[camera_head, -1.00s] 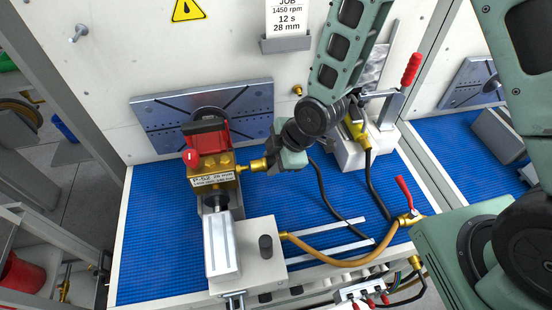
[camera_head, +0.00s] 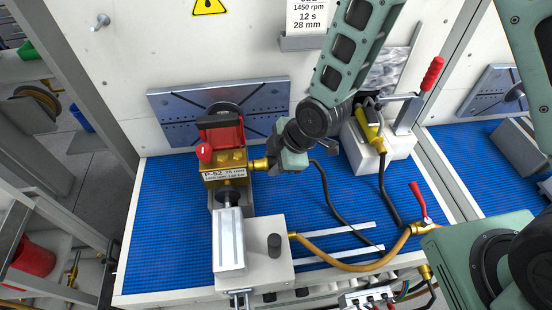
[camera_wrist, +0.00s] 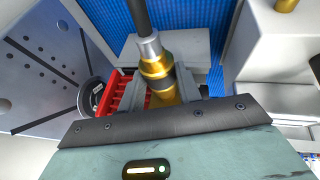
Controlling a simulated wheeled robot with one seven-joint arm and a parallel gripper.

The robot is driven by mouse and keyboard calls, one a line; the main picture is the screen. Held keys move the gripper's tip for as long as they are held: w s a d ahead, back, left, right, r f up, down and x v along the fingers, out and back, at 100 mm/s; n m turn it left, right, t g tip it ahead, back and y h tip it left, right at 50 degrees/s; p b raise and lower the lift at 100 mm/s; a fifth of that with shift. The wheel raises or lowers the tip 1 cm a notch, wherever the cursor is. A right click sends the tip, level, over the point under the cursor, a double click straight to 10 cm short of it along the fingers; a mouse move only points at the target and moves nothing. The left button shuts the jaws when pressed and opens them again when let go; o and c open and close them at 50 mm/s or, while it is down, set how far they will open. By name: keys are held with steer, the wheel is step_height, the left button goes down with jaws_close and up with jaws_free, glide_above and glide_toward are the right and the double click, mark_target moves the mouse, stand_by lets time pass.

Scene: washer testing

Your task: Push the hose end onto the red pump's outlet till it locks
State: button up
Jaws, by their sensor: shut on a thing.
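The red pump (camera_head: 229,137) with its brass body (camera_head: 224,163) and a label plate sits in a fixture on the blue mat. Its outlet side faces right. My gripper (camera_head: 272,162) is just right of the pump, shut on the brass hose end (camera_head: 261,164). In the wrist view the hose end (camera_wrist: 157,72), with a silver collar and black hose (camera_wrist: 141,15), sits between my fingers (camera_wrist: 156,88), with red pump parts (camera_wrist: 115,98) to the left. The hose end meets the pump's outlet side in the head view. My fingers hide the joint, so I cannot tell if it is locked.
A grey clamp block (camera_head: 233,240) stands in front of the pump. A slotted steel plate (camera_head: 270,100) is on the wall behind. A yellow-handled tool (camera_head: 369,125) and a red-handled lever (camera_head: 432,74) stand at right. A tan hose (camera_head: 350,266) crosses the front. Blue mat (camera_head: 170,230) is clear at left.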

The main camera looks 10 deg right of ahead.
steer(key=o, duration=1.1)
steer(key=shift+o, duration=0.2)
steer(key=shift+d, duration=0.1)
steer(key=p+v, duration=0.2)
steer(key=v, duration=1.5)
steer(key=shift+r, duration=0.2)
